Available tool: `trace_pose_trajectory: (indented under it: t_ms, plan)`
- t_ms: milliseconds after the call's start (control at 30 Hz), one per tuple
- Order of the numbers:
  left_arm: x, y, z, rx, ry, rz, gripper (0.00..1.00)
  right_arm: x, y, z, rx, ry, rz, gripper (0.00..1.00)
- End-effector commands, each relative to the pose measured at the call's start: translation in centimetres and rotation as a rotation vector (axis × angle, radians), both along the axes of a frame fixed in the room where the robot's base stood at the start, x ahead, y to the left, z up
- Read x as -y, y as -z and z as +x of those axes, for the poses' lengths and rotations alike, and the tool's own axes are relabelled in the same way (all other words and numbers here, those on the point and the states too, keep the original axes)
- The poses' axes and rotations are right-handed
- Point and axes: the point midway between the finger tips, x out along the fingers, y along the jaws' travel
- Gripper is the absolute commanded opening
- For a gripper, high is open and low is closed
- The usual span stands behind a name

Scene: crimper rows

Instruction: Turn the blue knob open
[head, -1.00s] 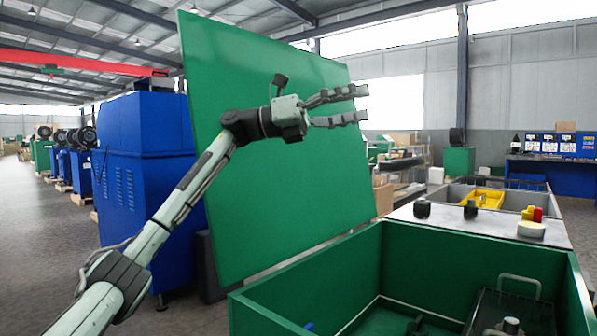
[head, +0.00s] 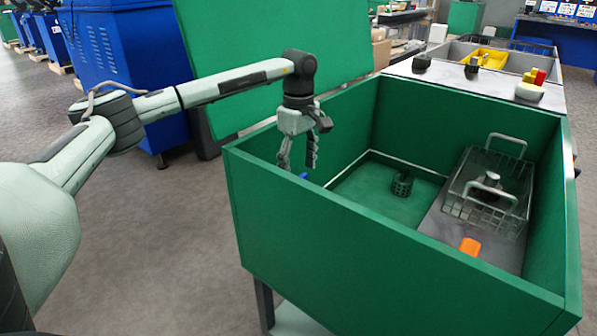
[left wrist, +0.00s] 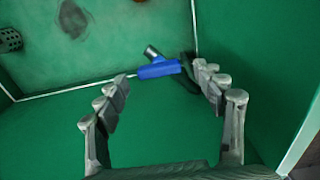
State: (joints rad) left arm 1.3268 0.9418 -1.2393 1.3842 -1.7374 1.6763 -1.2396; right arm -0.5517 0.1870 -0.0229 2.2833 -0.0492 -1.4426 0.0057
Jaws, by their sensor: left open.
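The blue knob (head: 303,176) shows as a small blue bit just past the near left wall of the green box, partly hidden by that wall. In the left wrist view the knob (left wrist: 158,70) is a short blue bar beside a grey metal stub, near the box's inner corner. My left gripper (head: 298,160) points down over the box's left end, above the knob. In the left wrist view its fingers (left wrist: 162,88) are spread, with the knob beyond and between the tips. It appears empty and apart from the knob. My right gripper is in neither view.
The green box (head: 400,255) has high walls around the knob. Inside are a dark mesh cup (head: 402,184), a wire basket (head: 483,212) and an orange piece (head: 470,246). A large green panel (head: 225,60) stands behind. The box floor between is clear.

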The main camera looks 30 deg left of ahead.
Motion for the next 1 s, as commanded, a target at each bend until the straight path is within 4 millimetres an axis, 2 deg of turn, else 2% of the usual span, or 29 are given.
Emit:
trace_pose_trajectory:
  t_ms: [133, 433, 833, 1000]
  plan:
    - [0.0, 1.3, 0.0, 0.0, -0.001, -0.001, 0.69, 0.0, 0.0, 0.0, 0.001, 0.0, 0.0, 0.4]
    - [0.0, 1.6, 0.0, 0.002, -0.001, -0.002, 0.69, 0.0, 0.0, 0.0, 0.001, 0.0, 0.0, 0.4]
    - [0.1, 1.6, 0.0, 0.002, -0.001, -0.002, 0.21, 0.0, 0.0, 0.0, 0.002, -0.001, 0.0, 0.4]
    - [0.1, 1.6, 0.0, 0.001, -0.006, -0.002, 0.19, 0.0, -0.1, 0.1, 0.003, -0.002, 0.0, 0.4]
